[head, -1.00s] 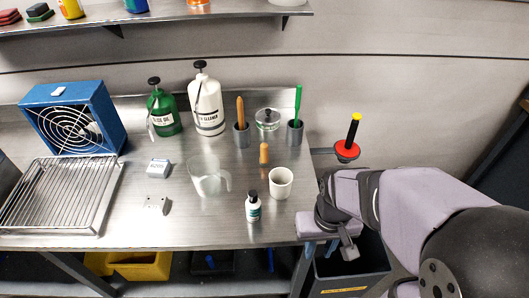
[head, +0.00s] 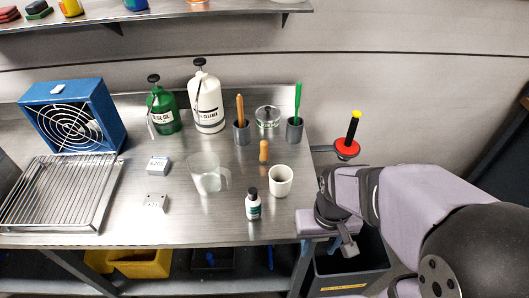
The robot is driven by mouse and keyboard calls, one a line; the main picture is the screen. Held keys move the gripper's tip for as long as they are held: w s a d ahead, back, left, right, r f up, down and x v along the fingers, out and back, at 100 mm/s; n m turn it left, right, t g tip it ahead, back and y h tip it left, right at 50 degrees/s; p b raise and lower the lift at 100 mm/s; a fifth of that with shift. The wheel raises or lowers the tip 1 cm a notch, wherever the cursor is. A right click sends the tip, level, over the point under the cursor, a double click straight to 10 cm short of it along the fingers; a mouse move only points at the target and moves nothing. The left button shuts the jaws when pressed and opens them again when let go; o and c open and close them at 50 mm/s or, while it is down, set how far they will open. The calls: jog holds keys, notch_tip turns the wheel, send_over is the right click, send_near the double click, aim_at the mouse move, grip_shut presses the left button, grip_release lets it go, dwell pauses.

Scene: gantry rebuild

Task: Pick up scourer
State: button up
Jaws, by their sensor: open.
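Two small block-shaped pads that look like scourers lie at the left end of the upper shelf: a red and dark one (head: 8,14) and a green and dark one (head: 37,8). They are partly cut by the frame's top and left edges, and I cannot tell which is the scourer meant. My gripper (head: 347,246) is at the right end of the bench, low beside its edge, far from both pads. It is open with nothing seen in it. Its fingertips are small and hard to make out.
The steel bench (head: 120,225) holds a blue fan box (head: 75,115), a wire rack (head: 60,195), pump bottles (head: 207,102), a clear jug (head: 207,175), a white cup (head: 280,181) and a small bottle (head: 253,205). A dark bin (head: 350,275) stands below my arm.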

aim_at(266, 146)
jog(key=shift+w, duration=0.1)
